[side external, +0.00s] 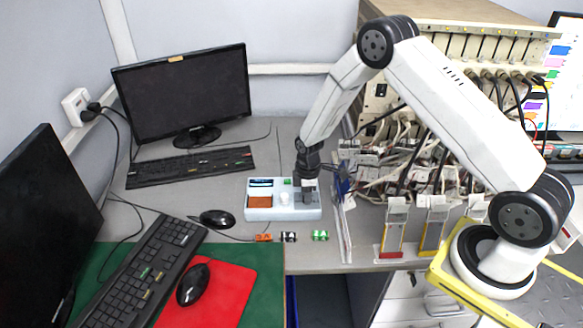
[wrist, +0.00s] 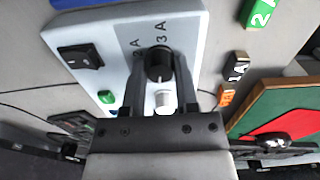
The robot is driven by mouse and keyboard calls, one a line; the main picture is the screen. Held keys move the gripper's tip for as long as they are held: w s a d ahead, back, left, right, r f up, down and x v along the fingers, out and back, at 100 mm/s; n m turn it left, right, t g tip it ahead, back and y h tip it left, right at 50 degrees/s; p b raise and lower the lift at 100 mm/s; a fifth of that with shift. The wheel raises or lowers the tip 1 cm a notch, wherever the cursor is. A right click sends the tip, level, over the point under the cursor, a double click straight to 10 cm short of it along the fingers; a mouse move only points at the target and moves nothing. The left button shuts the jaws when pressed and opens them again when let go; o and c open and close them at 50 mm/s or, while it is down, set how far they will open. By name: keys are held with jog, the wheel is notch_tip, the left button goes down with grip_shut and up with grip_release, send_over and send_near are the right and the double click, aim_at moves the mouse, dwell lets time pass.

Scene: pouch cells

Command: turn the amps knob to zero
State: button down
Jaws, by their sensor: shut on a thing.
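A pale box-shaped device (side external: 258,214) sits on the grey desk; it also shows in the wrist view (wrist: 92,55). On its panel, the black knob (wrist: 158,62) stands beside printed "A" and "3 A" marks. A white knob (wrist: 164,101) sits nearer my gripper's body. My gripper (wrist: 159,72) points down at the device's right half, its fingers shut on either side of the black knob. The knob's pointer direction is too small to read.
The device also carries a black rocker switch (wrist: 81,57) and a green button (wrist: 106,97). Small orange (side external: 263,237), black (side external: 289,237) and green (side external: 320,236) labelled blocks lie in front. A mouse (side external: 217,218) lies left; cabled equipment (side external: 450,130) stands right.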

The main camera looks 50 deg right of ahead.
jog(key=shift+n, duration=0.6)
jog(key=shift+c, duration=1.8)
grip_release()
jog(key=shift+r, duration=0.2)
jog(key=shift+r, duration=3.75)
jog(key=shift+r, duration=0.1)
